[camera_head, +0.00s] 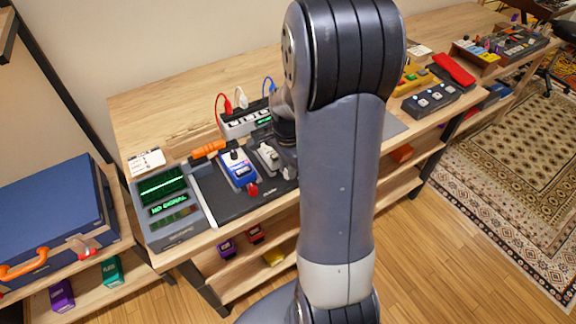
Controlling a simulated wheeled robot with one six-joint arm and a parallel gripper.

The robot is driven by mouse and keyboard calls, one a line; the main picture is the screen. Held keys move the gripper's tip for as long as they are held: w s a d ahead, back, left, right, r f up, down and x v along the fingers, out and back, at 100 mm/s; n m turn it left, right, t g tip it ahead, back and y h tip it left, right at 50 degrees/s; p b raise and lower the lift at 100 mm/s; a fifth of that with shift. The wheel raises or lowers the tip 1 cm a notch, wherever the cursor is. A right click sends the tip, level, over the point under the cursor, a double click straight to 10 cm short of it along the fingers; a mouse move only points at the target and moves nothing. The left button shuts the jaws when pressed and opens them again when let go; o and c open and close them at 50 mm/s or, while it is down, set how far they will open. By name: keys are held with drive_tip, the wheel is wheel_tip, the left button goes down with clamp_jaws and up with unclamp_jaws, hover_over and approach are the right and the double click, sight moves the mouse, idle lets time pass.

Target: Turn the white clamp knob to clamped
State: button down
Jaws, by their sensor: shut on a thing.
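My gripper (287,158) is low over the dark board (230,203) on the bench, partly hidden behind my own arm. Its jaws are shut on what seems to be the white clamp knob (289,173), a small pale part at the board's right front edge. The fingertips and most of the knob are hard to make out. Which way the knob is turned cannot be told. A blue pedal (238,170) and a grey pedal with a pale switch (268,156) sit on the board, just left of my gripper.
A grey unit (168,207) reading "NO SIGNAL" stands left of the board. Behind are an orange-handled tool (208,149) and a power strip (245,119) with coloured cables. A blue case (50,217) lies at far left. My arm hides the bench's middle.

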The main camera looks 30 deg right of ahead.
drive_tip(key=shift+m, duration=0.6)
drive_tip(key=c, duration=1.2)
unclamp_jaws()
drive_tip(key=shift+c, duration=0.2)
